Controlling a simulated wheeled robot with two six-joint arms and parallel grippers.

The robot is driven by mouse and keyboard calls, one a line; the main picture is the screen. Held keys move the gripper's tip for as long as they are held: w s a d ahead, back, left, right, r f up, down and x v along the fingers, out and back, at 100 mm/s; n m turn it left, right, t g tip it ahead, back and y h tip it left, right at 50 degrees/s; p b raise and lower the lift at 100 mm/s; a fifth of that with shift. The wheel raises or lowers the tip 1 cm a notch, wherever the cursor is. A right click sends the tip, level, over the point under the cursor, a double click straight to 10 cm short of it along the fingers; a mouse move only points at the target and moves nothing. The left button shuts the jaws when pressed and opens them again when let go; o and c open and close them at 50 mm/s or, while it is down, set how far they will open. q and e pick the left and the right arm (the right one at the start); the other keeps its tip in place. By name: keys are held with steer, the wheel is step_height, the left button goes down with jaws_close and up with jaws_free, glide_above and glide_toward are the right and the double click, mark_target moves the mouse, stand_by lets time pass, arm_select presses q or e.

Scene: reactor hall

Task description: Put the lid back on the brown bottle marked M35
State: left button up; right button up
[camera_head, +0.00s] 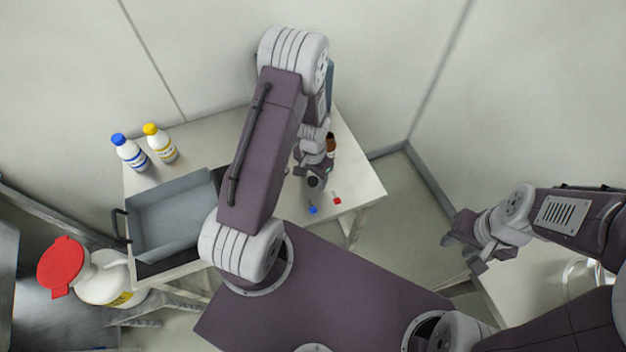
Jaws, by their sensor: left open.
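A brown bottle (331,143) stands on the white table, partly hidden by my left wrist; any M35 marking is too small to read. My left gripper (316,184) is open above the table, just in front of the bottle and a little left of it. A small blue piece (312,210) and a small red piece (337,200) lie near the table's front edge; I cannot tell whether either is a lid. My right gripper (464,250) is open and empty, far to the right, away from the bottle.
A grey open bin (175,205) is on the left of the table (362,178). Behind it stand a blue-capped bottle (130,152) and a yellow-capped bottle (160,143). A large red-lidded white container (100,278) is at lower left. A glass vessel (580,275) is at right.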

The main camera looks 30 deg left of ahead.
mark_target(315, 180)
arm_select(q)
steer(key=shift+c, duration=0.3)
jaws_close()
steer(key=shift+r, duration=0.1)
steer(key=r, duration=0.4)
steer(key=shift+w+d+r, duration=0.2)
steer(key=shift+d, duration=0.1)
steer(key=w+d+r, duration=0.3)
steer(key=d+r, duration=0.3)
steer(key=d, duration=0.4)
steer(key=shift+w+d+r+b, duration=0.15)
steer(key=shift+d+r+b, duration=0.1)
steer(key=shift+b, duration=0.2)
